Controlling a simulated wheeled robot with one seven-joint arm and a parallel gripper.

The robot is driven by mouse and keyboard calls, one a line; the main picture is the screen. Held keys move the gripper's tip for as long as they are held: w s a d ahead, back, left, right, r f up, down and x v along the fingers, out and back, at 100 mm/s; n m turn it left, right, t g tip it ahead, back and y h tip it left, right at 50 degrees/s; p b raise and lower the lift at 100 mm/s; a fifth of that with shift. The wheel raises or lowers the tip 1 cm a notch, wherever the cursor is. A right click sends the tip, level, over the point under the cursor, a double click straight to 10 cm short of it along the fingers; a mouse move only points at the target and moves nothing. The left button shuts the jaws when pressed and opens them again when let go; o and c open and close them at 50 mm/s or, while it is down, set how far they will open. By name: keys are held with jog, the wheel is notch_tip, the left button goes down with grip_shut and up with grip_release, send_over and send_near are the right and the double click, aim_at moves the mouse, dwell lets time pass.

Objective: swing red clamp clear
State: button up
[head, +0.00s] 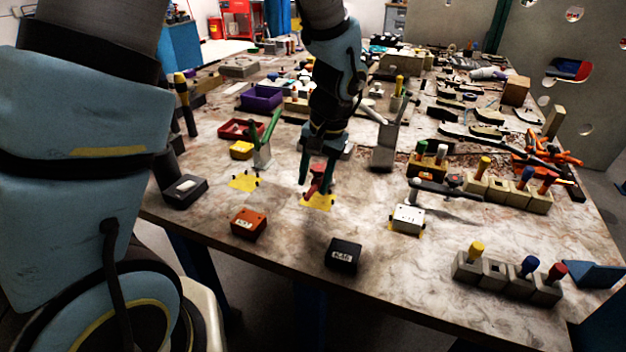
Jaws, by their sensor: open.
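The red clamp (316,188) shows as a small red shape just above a yellow patch (322,204) near the middle front of the table. My gripper (317,182) points down over it with its dark fingers apart. The fingertips are at about the red part, one to each side in the picture. I cannot tell whether they touch it. The gripper and its fingers hide much of the clamp.
A green-handled clamp (265,143) stands to the left, and a grey upright post (384,145) to the right. An orange block (248,223), a black block (343,255) and a white block (407,219) sit nearer the front. Bare tabletop lies between them.

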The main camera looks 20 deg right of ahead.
jog(key=shift+w+a+f, duration=0.1)
jog(key=shift+w+f, duration=0.05)
jog(key=shift+f, duration=0.5)
grip_shut()
dwell(1.0)
